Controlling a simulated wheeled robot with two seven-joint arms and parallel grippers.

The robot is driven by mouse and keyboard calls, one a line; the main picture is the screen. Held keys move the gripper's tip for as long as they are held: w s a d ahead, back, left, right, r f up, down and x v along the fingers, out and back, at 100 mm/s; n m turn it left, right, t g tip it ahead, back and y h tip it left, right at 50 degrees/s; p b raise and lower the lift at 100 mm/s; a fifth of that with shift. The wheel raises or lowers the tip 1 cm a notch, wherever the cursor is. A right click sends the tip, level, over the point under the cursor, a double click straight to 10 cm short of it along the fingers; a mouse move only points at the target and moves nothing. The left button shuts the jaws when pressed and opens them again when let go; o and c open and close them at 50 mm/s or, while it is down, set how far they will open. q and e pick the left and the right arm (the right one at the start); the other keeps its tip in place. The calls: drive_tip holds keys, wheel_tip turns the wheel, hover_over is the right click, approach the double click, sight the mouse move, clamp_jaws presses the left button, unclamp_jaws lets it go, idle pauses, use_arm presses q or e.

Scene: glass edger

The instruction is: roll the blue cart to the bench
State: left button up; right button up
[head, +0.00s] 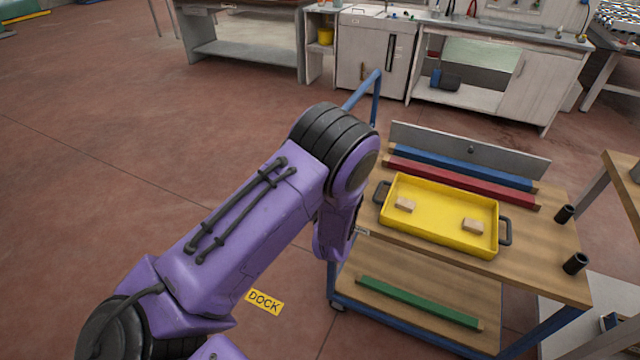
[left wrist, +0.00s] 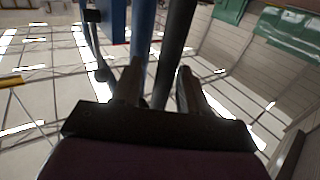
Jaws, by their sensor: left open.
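The blue cart has a blue frame and two wooden shelves (head: 545,262). It stands at the right of the head view, with a blue push handle (head: 376,100) rising at its far left corner. My left arm reaches across toward the cart's left side, and its gripper is hidden behind my own arm in the head view. In the left wrist view my left gripper (left wrist: 158,82) is open. A blue post (left wrist: 143,40) and a dark bar run close beyond its fingers; I cannot tell whether either lies between them. My right gripper is in neither view.
A yellow tray (head: 432,232) with two small blocks sits on the cart's top shelf, and a green bar (head: 418,303) on the lower one. White workbenches (head: 535,85) stand at the back. A yellow DOCK label (head: 264,302) marks the floor. Open floor lies left.

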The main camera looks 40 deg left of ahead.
use_arm(q)
drive_tip(key=b+v, duration=0.1)
drive_tip(key=v, duration=0.9)
drive_tip(key=shift+b, duration=0.35)
drive_tip(key=shift+d, duration=0.2)
drive_tip(key=s+d+f+m+g+h, duration=0.1)
drive_tip(key=s+f+h, duration=0.15)
drive_tip(key=f, duration=0.35)
drive_tip(key=s+d+f+m+g+h, duration=0.1)
drive_tip(key=s+f+h, duration=0.1)
drive_tip(key=f+h, duration=0.25)
drive_tip(key=s+f+g+h, duration=0.1)
drive_tip(key=s+f+g, duration=0.1)
drive_tip(key=s+f, duration=0.2)
drive_tip(key=s+f+g+h, duration=0.1)
drive_tip(key=s+f, duration=0.3)
drive_tip(key=s, duration=0.6)
drive_tip(key=s+f+g, duration=0.4)
drive_tip(key=s+f, duration=0.1)
drive_tip(key=s, duration=0.3)
drive_tip(key=shift+m+h, duration=0.3)
drive_tip(key=shift+h, duration=0.1)
